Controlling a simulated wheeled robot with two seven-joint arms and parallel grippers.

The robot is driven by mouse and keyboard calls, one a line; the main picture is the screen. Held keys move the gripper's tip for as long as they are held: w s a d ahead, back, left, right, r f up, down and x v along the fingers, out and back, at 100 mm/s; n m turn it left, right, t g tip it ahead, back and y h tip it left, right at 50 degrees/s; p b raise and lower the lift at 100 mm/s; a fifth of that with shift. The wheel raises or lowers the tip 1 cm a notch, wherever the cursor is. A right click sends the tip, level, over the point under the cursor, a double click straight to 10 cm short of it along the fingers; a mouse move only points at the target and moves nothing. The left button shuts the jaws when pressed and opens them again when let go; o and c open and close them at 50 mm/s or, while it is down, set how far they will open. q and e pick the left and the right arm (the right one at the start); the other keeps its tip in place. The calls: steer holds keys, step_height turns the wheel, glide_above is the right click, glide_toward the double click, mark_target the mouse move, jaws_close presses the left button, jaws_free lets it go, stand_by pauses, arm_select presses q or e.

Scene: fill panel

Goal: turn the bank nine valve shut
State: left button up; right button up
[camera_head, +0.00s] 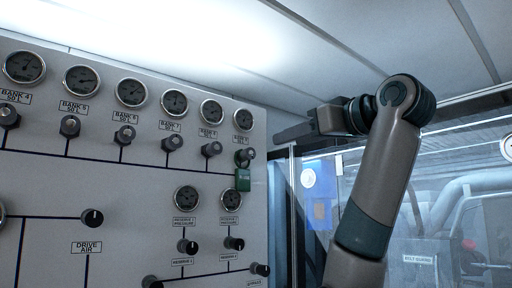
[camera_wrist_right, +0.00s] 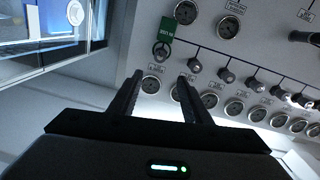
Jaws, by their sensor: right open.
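The rightmost valve knob of the upper row (camera_head: 245,158), dark and round, sits below the rightmost gauge (camera_head: 243,119); its label is too blurred to read surely, but it fits bank nine. A green tag (camera_head: 243,180) hangs just under this knob. In the right wrist view the knob (camera_wrist_right: 161,51), green tag (camera_wrist_right: 167,30) and gauge (camera_wrist_right: 152,84) lie ahead, between or just beyond the finger lines. My right gripper (camera_head: 280,135) is right of the knob and slightly higher, apart from it. Its two fingers (camera_wrist_right: 160,80) are spread and empty. My left gripper is not in view.
The pale panel (camera_head: 50,170) carries several other knobs along the upper line, such as the bank 8 knob (camera_head: 211,149). Lower down are reserve gauges (camera_head: 186,199) and reserve knobs (camera_head: 188,246). A glazed frame (camera_head: 290,200) stands right of the panel edge. Space before the panel looks clear.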

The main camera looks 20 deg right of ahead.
mark_target(251, 152)
steer(key=p+x, duration=0.8)
steer(key=x, duration=0.6)
steer(key=shift+r, duration=0.1)
steer(key=shift+w+a, duration=0.2)
steer(key=shift+w, duration=0.45)
steer(key=c, duration=1)
